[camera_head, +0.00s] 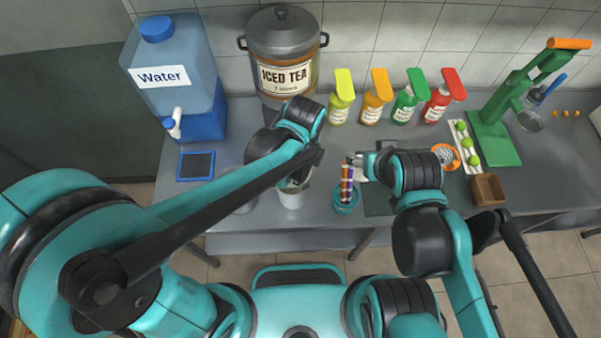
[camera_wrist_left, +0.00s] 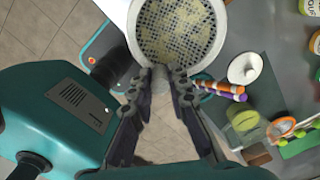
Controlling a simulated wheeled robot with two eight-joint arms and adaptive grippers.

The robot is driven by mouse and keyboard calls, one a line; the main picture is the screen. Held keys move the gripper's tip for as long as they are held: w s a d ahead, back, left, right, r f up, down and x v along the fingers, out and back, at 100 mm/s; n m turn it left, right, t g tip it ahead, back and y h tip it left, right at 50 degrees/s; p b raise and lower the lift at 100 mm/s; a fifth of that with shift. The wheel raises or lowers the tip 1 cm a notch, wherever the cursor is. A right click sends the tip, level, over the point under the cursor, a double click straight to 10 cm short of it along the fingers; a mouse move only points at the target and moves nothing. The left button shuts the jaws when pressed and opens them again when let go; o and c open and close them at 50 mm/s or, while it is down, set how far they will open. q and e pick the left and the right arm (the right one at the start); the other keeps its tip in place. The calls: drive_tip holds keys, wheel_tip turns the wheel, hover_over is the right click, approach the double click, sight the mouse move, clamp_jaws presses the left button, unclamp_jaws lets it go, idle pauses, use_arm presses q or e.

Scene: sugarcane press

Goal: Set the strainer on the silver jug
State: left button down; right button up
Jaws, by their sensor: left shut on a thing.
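The striped straws (camera_head: 346,180) stand in a teal holder (camera_head: 346,200), right of the vessel. A water dispenser (camera_head: 175,75), an iced tea pot (camera_head: 283,50) and several sauce bottles line the back. A green press (camera_head: 500,125) stands at right.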

use_arm(q)
wheel_tip(320, 180, down, 7)
drive_tip(key=b, duration=0.5)
drive_tip(key=shift+s+b, duration=0.1)
drive_tip(key=shift+b, duration=0.25)
idle(0.3)
drive_tip(key=c, duration=0.9)
unclamp_jaws()
drive_tip(key=shift+r+p, duration=2.9)
drive_tip(key=shift+r, duration=0.6)
